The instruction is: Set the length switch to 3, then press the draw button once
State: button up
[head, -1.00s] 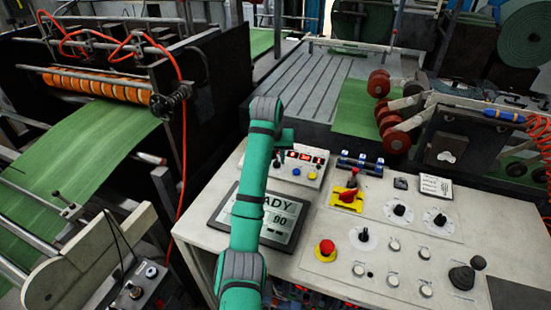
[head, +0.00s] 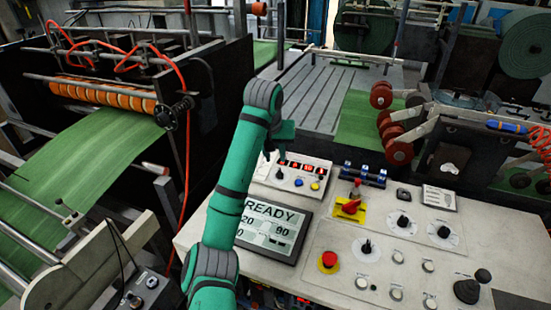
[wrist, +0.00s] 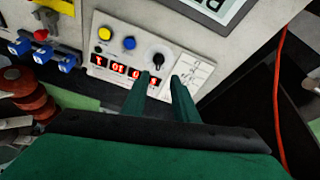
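A small white control box (head: 302,172) sits at the back left of the console. It carries a row of red lit digits, a black rotary knob (wrist: 157,59), a blue button (wrist: 128,43) and a yellow button (wrist: 104,34). The same blue button (head: 298,182) and yellow button (head: 315,187) show in the head view. I cannot read labels naming the length switch or draw button. My gripper (wrist: 163,74) is open and empty, its two fingers apart over the box near the black knob. Contact with the knob cannot be told. The digits are partly hidden by a finger.
A screen (head: 270,228) reading READY lies in front of the box. The console also has a red mushroom button (head: 329,260), a red handle on a yellow plate (head: 350,207), blue-capped switches (head: 364,174), several dials and a joystick (head: 470,289).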

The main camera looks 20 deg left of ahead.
jog(key=shift+v, duration=0.75)
jog(key=shift+d, duration=0.15)
jog(key=shift+w, duration=0.1)
grip_shut()
jog(key=shift+w, duration=0.1)
jog(key=shift+s, duration=0.25)
